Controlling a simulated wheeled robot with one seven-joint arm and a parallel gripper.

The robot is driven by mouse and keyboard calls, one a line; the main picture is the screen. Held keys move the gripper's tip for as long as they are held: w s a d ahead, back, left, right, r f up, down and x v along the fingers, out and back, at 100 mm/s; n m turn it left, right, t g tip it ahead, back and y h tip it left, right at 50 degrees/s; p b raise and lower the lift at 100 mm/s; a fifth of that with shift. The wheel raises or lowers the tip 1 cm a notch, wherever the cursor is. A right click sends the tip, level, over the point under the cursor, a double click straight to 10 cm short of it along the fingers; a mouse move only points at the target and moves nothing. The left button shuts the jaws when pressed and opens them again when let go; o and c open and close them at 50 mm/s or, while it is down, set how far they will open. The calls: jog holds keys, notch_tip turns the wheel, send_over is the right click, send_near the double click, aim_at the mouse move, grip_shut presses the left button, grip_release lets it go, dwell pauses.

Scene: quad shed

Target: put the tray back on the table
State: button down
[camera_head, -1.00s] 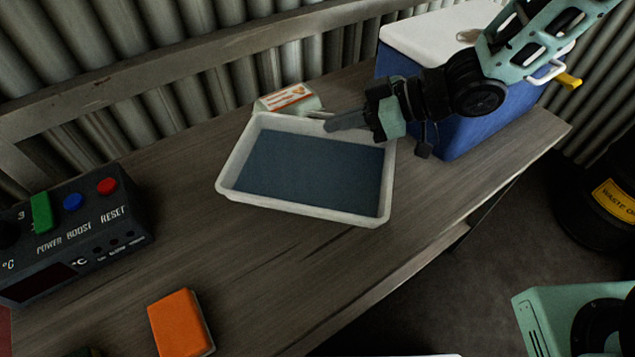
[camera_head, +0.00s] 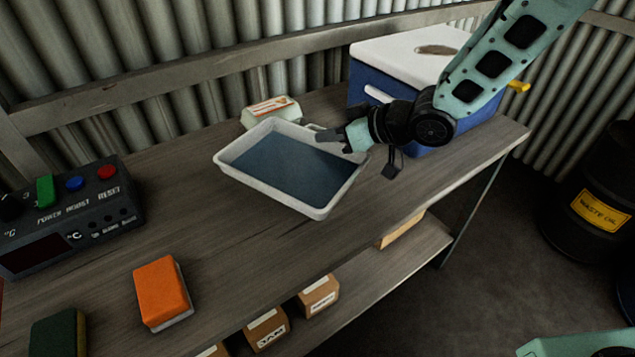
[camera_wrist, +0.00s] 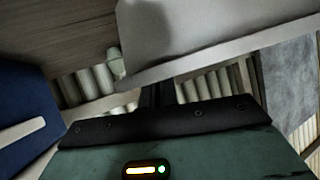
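The tray (camera_head: 228,174) is a shallow white rectangle with a dark blue-grey inside. In the head view it is over the middle of the wooden table (camera_head: 205,240), turned at an angle to the table's edge. I cannot tell whether its base touches the table top or is slightly above it. My gripper (camera_head: 330,135) is at the tray's back right rim, with its fingers close together and apparently shut on that rim. In the wrist view the tray's pale side (camera_wrist: 210,35) fills the top, against the dark fingers (camera_wrist: 157,95).
A blue cool box (camera_head: 360,82) with a white lid stands behind my gripper. A small labelled pack (camera_head: 270,108) is right behind the tray. A control box (camera_head: 75,215) and an orange sponge (camera_head: 162,292) are to the left.

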aim_at(329, 161)
jog(key=shift+f+b, duration=0.3)
jog(key=shift+f, duration=3.1)
jog(key=shift+f, duration=0.2)
jog(key=c, duration=1.7)
grip_release()
jog(key=shift+r, duration=0.15)
